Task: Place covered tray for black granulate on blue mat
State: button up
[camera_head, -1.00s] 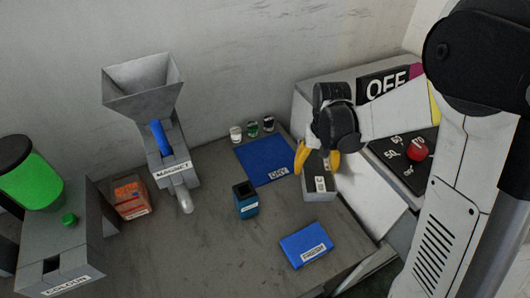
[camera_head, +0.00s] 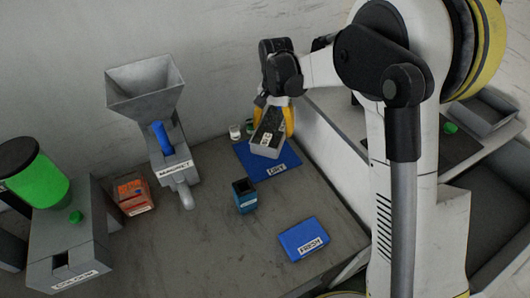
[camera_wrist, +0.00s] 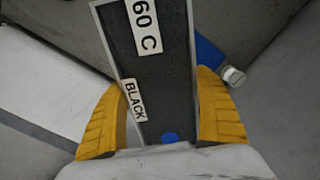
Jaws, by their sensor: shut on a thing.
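The covered tray (camera_head: 267,140) is grey with a dark lid and white labels. In the wrist view the tray (camera_wrist: 165,85) shows labels reading "60 C" and "BLACK" and a blue dot. My gripper (camera_head: 272,117) is shut on the tray, with yellow fingers on both sides of it. The tray appears over the blue mat labelled "DRY" (camera_head: 282,174); I cannot tell whether it touches the mat. A second blue mat, labelled "FRESH" (camera_head: 300,234), lies bare at the front right. A corner of blue (camera_wrist: 208,55) shows beside the tray in the wrist view.
A small blue container (camera_head: 245,196) stands just left of the mats. A magnet hopper (camera_head: 160,120), an orange box (camera_head: 133,195) and a green colour unit (camera_head: 35,175) stand further left. The front middle of the table is clear.

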aim_at(272, 163)
notch_tip(272, 163, down, 15)
jog(key=b, duration=0.6)
jog(key=shift+d, duration=0.1)
jog(key=shift+f, duration=0.2)
jog(key=o, duration=1.5)
jog(key=shift+c, duration=0.2)
jog(key=shift+r, duration=0.1)
